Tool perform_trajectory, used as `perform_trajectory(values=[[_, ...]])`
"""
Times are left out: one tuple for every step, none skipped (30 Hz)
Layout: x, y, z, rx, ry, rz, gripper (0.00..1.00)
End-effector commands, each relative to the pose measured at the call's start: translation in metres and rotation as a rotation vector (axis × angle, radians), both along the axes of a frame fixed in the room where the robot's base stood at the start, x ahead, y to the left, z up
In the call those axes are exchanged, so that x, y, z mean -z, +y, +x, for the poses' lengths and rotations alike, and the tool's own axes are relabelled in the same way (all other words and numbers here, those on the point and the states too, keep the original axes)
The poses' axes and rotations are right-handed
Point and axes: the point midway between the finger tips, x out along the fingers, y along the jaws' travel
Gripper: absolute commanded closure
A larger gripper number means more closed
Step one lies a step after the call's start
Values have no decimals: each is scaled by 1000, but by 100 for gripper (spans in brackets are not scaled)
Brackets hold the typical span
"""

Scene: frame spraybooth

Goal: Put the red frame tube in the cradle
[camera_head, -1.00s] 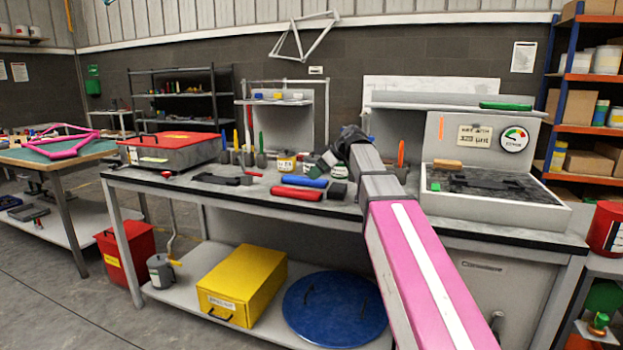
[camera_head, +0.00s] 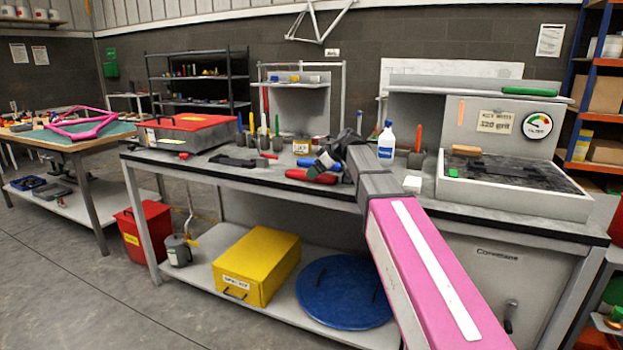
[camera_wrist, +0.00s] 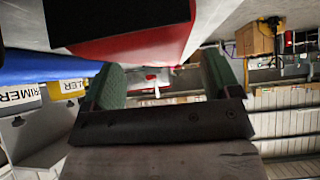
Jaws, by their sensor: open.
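The red frame tube (camera_head: 303,176) lies on the bench top, partly hidden by my gripper. It shows large at the top of the wrist view (camera_wrist: 150,47), with a dark end. My gripper (camera_head: 325,166) is low over the bench at the tube's right part. In the wrist view its green-padded fingers (camera_wrist: 162,72) are apart, with the red tube just beyond their tips; I cannot tell whether it lies between them. A blue tube (camera_wrist: 45,66) lies close beside the red one. A low black holder (camera_head: 238,162), seemingly the cradle, lies to the left, empty.
A red-lidded grey case (camera_head: 187,131) stands at the bench's left. Upright coloured-handled tools stand behind the holder. A white and blue bottle (camera_head: 386,143) stands behind my arm. A grey gauge station (camera_head: 515,185) fills the right end.

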Motion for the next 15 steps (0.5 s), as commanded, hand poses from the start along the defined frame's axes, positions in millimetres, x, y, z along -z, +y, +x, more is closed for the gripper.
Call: perform_trajectory(values=[[5, 6, 3, -1, 0, 0, 17], [8, 9, 3, -1, 0, 0, 17], [11, 11, 4, -1, 0, 0, 17], [13, 12, 5, -1, 1, 0, 17], [14, 13, 5, -1, 1, 0, 17], [14, 14, 5, 0, 0, 0, 17], [14, 14, 5, 0, 0, 0, 17], [14, 14, 5, 0, 0, 0, 17], [14, 14, 5, 1, -1, 0, 17], [14, 14, 5, 1, -1, 0, 17], [14, 14, 5, 0, 0, 0, 17], [14, 14, 5, 0, 0, 0, 27], [14, 13, 5, 0, 0, 0, 37], [14, 14, 5, 0, 0, 0, 46], [14, 13, 5, 0, 0, 0, 59]])
